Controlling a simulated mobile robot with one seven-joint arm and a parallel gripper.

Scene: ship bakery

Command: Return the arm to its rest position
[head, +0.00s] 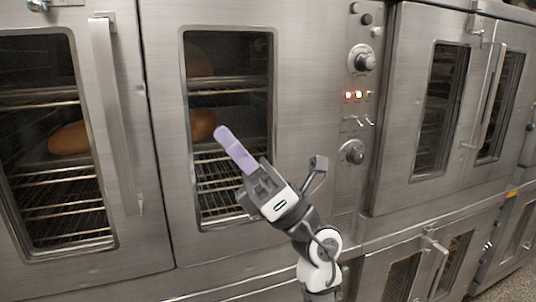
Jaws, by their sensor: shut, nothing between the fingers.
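My arm rises from the bottom of the head view, with its white and grey links in front of the ovens. My gripper (227,137) is shut and empty. Its long lavender end points up and to the left, in front of the window of the middle oven door (165,150). I cannot tell how far it is from the glass.
Steel ovens fill the view. Bread loaves (70,138) sit on racks behind the left windows. A long vertical handle (117,115) juts out at left. A control panel (357,95) with knobs and red lights is right of my gripper. Floor (515,290) shows at bottom right.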

